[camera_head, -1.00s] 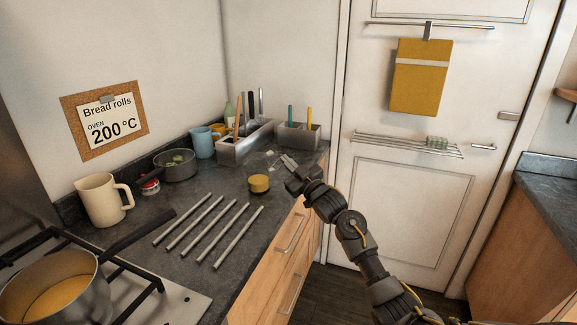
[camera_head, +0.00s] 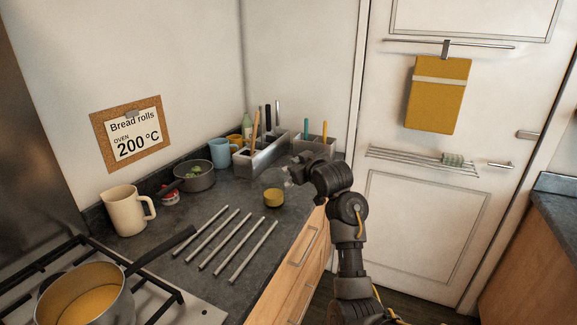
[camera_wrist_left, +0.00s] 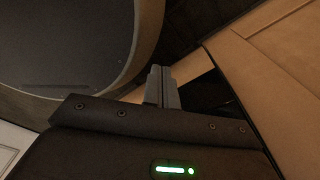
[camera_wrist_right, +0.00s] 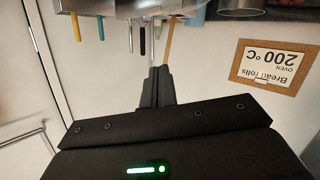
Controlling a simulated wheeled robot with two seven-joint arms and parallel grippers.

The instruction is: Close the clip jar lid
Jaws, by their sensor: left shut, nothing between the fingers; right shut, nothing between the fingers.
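The clip jar (camera_head: 273,199) looks like clear glass with yellow contents low inside. It stands upright on the dark counter, near its right edge, in the head view. Its glass upper part is faint, and I cannot make out how its lid stands. My right gripper (camera_head: 291,172) is just above and right of the jar; I cannot tell if it touches. In the right wrist view the right gripper's fingers (camera_wrist_right: 161,78) are shut and empty. In the left wrist view my left gripper (camera_wrist_left: 161,78) is shut and empty; it is outside the head view.
Several metal bars (camera_head: 225,242) lie on the counter in front of the jar. A small pot (camera_head: 195,178), a cream jug (camera_head: 126,212) and a blue mug (camera_head: 217,154) stand left of it. Utensil holders (camera_head: 314,148) stand behind. A saucepan (camera_head: 84,294) is on the hob.

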